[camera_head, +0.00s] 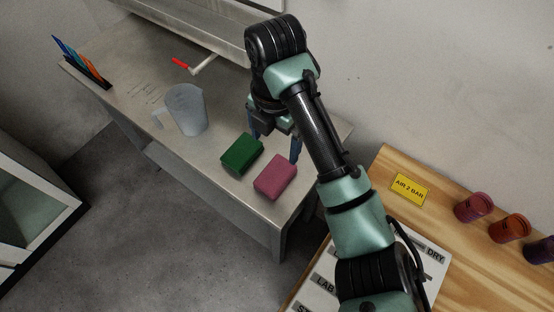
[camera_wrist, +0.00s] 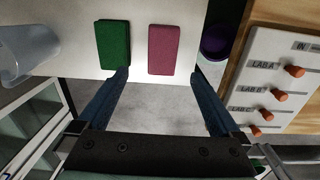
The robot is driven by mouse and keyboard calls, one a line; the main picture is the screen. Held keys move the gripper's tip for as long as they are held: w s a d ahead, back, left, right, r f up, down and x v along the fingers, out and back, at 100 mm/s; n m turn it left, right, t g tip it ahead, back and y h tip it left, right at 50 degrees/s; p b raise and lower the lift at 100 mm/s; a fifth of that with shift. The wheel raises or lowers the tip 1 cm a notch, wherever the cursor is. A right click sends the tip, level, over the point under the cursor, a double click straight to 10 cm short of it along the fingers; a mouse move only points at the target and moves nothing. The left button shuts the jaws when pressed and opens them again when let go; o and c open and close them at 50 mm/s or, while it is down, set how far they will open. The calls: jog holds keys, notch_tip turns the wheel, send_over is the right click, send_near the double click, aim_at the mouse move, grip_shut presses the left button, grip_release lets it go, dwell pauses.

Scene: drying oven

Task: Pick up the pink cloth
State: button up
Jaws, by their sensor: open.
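The pink cloth (camera_head: 275,177) is a folded block lying flat near the front right corner of the grey bench. It also shows in the wrist view (camera_wrist: 162,50), ahead of my gripper and between the lines of its two fingers. The green cloth (camera_head: 241,153) lies just to its left, with a small gap; it shows in the wrist view too (camera_wrist: 113,44). My gripper (camera_head: 275,146) is open and empty, above the bench close behind the two cloths. In the wrist view its blue fingers (camera_wrist: 163,75) are spread wide, the left tip near the green cloth's lower edge.
A clear jug (camera_head: 187,110) stands left of the cloths. A red-handled tool (camera_head: 193,67) and a rack of coloured strips (camera_head: 84,66) are farther back. A wooden board with a yellow sign (camera_head: 410,189) and several coloured cups (camera_head: 473,207) is at right.

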jog(key=b, duration=0.4)
send_over(276, 173)
jog(key=f, duration=0.6)
jog(key=shift+s+a+f, duration=0.1)
jog(key=shift+a+f, duration=0.1)
jog(key=shift+f, duration=0.05)
jog(key=shift+d+f, duration=0.15)
jog(key=shift+f, duration=3.25)
jog(key=shift+c, duration=0.3)
jog(key=c, duration=1.1)
notch_tip(276, 173, up, 10)
jog(key=p, duration=0.2)
jog(key=shift+r+p, duration=0.1)
jog(key=shift+p, duration=0.2)
